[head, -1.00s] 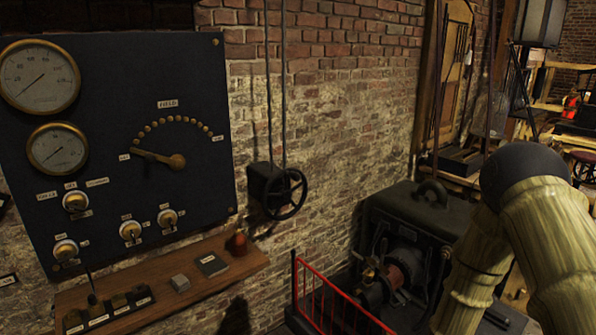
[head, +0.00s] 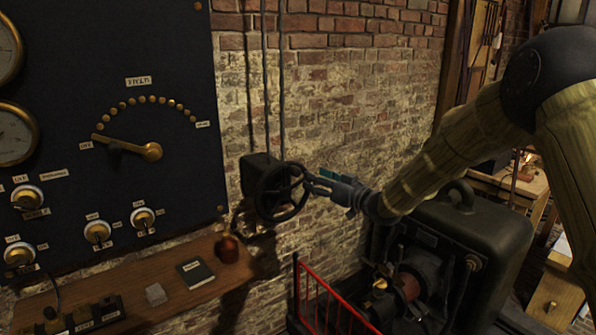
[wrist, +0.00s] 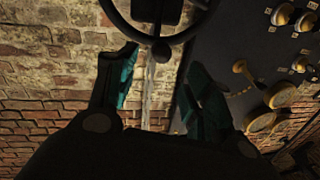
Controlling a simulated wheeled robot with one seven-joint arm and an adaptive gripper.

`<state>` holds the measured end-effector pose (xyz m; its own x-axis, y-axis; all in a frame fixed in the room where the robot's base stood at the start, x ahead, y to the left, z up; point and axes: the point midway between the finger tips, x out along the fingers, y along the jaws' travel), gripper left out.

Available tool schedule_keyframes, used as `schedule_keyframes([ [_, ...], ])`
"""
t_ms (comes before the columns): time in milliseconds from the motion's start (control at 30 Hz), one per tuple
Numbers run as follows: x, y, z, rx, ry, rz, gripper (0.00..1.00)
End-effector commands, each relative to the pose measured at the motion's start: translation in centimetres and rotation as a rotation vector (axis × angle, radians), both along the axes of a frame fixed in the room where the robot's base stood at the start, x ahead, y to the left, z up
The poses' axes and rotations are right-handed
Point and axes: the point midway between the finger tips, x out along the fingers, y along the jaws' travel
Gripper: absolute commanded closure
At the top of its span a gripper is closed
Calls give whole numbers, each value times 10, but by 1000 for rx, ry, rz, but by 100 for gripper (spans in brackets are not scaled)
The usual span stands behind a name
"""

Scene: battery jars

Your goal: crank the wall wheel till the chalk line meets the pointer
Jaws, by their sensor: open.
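The dark spoked wall wheel (head: 283,191) sits on a black box (head: 255,172) on the brick wall, right of the panel. My gripper (head: 316,184) is at the wheel's right side, its fingertips close to the rim; I cannot tell whether they touch it. In the wrist view, the wheel's rim (wrist: 130,33) crosses the top, just beyond the teal-padded fingers. My gripper (wrist: 160,62) is open there, with nothing seen between the pads. A pale strip shows on the wall behind the gap. I cannot make out the chalk line or the pointer.
A dark panel (head: 60,110) with gauges, switches and a brass lever (head: 150,152) is at left. Below it, a wooden shelf (head: 170,290) holds a notebook and a red-brown object (head: 228,249). A red railing (head: 322,300) and a machine (head: 465,240) stand below my arm.

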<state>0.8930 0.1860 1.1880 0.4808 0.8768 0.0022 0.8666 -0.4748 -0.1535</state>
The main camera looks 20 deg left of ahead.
Motion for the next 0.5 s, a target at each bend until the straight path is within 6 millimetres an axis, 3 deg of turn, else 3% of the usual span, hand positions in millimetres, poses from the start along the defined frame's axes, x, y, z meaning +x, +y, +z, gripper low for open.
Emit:
schedule_keyframes([
  [500,38,66,1,0,1,-5,49],
])
